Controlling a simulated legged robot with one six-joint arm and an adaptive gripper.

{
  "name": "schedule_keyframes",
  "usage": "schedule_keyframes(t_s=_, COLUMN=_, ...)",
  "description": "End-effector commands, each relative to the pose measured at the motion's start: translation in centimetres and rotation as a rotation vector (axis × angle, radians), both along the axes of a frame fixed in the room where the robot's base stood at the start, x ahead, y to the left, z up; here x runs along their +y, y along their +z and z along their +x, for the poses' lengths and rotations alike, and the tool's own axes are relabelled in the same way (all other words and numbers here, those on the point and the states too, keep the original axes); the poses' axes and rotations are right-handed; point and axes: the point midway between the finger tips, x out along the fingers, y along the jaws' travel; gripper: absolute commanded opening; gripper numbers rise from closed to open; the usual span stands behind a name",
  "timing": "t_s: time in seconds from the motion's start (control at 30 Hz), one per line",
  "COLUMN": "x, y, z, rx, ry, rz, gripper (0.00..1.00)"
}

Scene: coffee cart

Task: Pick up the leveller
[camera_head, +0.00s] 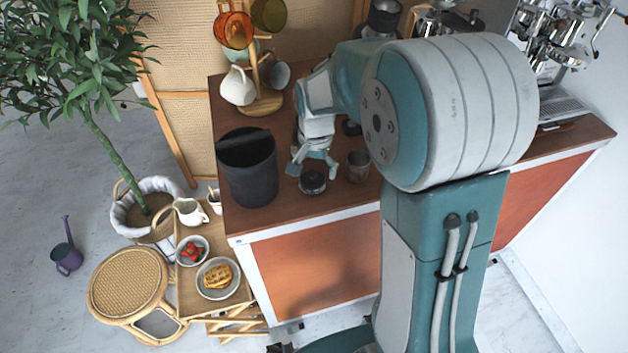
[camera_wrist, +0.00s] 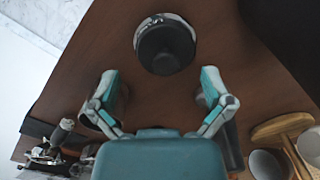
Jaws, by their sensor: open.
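The leveller, a low round piece with a dark top and a pale metal rim (camera_head: 312,182), stands on the brown counter near its front edge. The wrist view shows it at the top centre (camera_wrist: 166,46), with a black raised middle. My gripper (camera_head: 313,170) is open and empty, pointing down just behind and above the leveller. In the wrist view its teal-padded fingers (camera_wrist: 160,84) are spread apart, and the leveller lies beyond the tips, not between them. No contact shows.
A black bin (camera_head: 248,178) stands left of the leveller. A small metal cup (camera_head: 358,167) stands close on its right. Behind are a wooden mug stand (camera_head: 262,102) with several cups and, at the right, a chrome espresso machine (camera_head: 556,38). The counter's front edge is close.

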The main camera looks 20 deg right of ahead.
Motion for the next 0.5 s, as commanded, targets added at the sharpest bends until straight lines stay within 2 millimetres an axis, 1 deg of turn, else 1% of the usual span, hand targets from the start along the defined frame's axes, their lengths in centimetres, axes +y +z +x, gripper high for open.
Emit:
schedule_keyframes(t_s=0.03, x=0.0, y=-1.0, z=0.1, rx=0.005, ry=0.000, rz=-0.001, gripper=1.00)
schedule_keyframes(t_s=0.1, x=0.2, y=-1.9, z=0.1, rx=0.005, ry=0.002, rz=-0.004, gripper=1.00)
schedule_keyframes(t_s=0.2, x=0.4, y=-2.9, z=0.1, rx=0.003, ry=0.003, rz=-0.005, gripper=1.00)
schedule_keyframes(t_s=0.47, x=0.2, y=-3.1, z=0.2, rx=-0.001, ry=0.002, rz=-0.003, gripper=1.00)
schedule_keyframes(t_s=0.5, x=0.2, y=-3.1, z=0.2, rx=0.000, ry=0.002, rz=-0.003, gripper=0.82)
